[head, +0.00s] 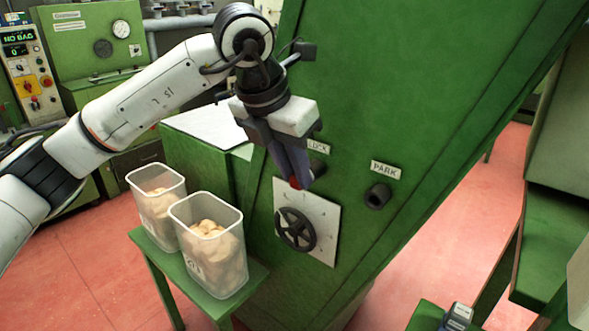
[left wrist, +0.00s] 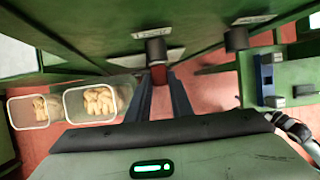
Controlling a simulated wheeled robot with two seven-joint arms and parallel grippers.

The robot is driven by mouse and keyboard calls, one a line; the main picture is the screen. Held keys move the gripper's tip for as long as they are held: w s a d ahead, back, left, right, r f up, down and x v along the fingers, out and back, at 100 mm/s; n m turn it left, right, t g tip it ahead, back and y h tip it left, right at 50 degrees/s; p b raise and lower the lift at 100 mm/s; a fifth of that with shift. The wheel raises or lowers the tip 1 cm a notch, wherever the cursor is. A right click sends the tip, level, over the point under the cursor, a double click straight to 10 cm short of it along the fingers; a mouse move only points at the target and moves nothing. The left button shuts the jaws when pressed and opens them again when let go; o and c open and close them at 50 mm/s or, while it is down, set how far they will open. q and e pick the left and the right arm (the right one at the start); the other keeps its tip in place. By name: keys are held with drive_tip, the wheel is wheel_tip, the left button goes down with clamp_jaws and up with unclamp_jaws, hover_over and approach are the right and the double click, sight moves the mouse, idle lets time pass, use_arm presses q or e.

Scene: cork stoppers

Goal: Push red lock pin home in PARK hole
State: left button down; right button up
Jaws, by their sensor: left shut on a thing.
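My left gripper (head: 296,180) is shut on the red lock pin (head: 295,183), with its fingers pointing down in front of the green machine panel. Only a small red part of the pin shows at the fingertips; it also shows between the fingers in the left wrist view (left wrist: 159,75). The black LOCK socket (head: 318,168) is partly hidden behind the fingers, and I cannot tell whether the pin touches it. The black PARK socket (head: 377,196) sits to the right, under its PARK label (head: 385,170), apart from the gripper. My right gripper is not in view.
A black handwheel (head: 296,230) on a white plate sits below the gripper. Two clear tubs of corks (head: 209,245) stand on a green stand at the left. A small dark device (head: 457,317) rests on a green surface at the lower right. The panel between LOCK and PARK is clear.

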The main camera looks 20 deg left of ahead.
use_arm(q)
drive_tip(key=shift+s+a+b, duration=0.25)
drive_tip(key=shift+s+b, duration=0.1)
drive_tip(key=shift+s, duration=0.3)
drive_tip(key=shift+s+a+b, duration=0.25)
drive_tip(key=shift+s+b, duration=0.1)
drive_tip(key=shift+s, duration=0.4)
drive_tip(key=shift+s+a+b, duration=0.3)
drive_tip(key=shift+s, duration=0.4)
drive_tip(key=shift+s+a+b, duration=0.25)
drive_tip(key=shift+s+b, duration=0.1)
drive_tip(key=shift+s, duration=0.4)
drive_tip(key=s, duration=0.2)
drive_tip(key=s+a+b, duration=0.1)
drive_tip(key=shift+s+a, duration=0.2)
drive_tip(key=shift+s, duration=0.2)
drive_tip(key=shift+d, duration=0.1)
